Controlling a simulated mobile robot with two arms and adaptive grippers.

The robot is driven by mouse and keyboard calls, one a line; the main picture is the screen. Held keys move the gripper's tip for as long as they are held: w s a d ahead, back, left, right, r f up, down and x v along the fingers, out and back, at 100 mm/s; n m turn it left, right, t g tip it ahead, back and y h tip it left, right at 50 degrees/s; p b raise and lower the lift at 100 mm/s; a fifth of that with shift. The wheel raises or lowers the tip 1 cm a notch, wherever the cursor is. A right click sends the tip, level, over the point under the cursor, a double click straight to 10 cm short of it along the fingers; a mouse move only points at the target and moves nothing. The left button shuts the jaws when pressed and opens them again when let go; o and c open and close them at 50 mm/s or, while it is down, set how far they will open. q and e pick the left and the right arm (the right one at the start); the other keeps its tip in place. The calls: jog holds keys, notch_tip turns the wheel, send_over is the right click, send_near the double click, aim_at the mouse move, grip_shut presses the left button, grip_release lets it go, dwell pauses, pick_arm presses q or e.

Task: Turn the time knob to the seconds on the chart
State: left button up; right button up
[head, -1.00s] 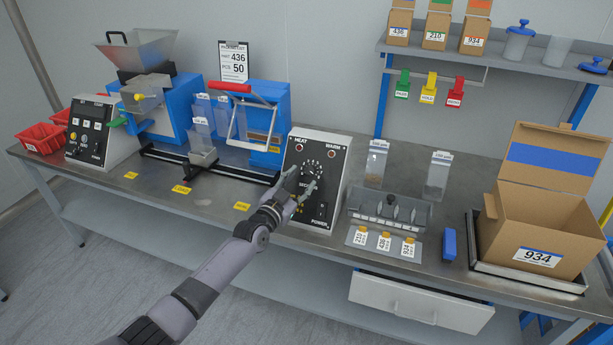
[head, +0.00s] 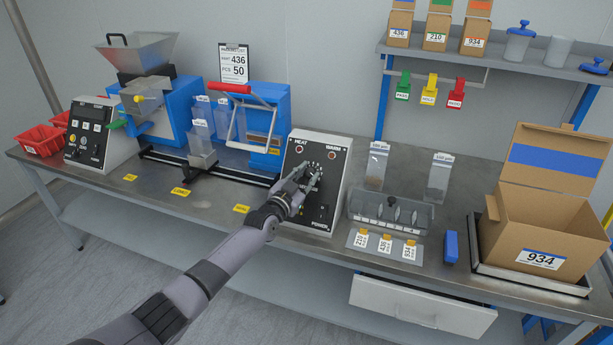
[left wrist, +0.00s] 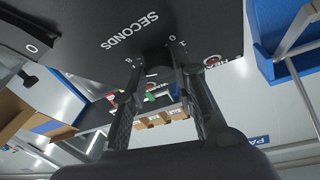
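The sealer's control box (head: 333,160) is black-faced, with HEAT and WARM lamps at its top and POWER at its bottom. Its dark time knob is mostly hidden behind my fingers in the head view. In the left wrist view the knob (left wrist: 155,58) shows below the word SECONDS, with a few dial digits around it. My left gripper (head: 309,173) is at the dial, its fingers parted on either side of the knob. I cannot tell whether they touch it. A white sheet (head: 234,64) on the wall reads 436 and 50. My right gripper is not in view.
The blue sealer (head: 270,105) with its red-handled lever stands left of the box. A small sorting tray (head: 388,212) and clear bags stand to the right. An open carton (head: 540,220) marked 934 sits at far right.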

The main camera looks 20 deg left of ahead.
pick_arm(q)
jog(key=c, duration=0.5)
grip_shut()
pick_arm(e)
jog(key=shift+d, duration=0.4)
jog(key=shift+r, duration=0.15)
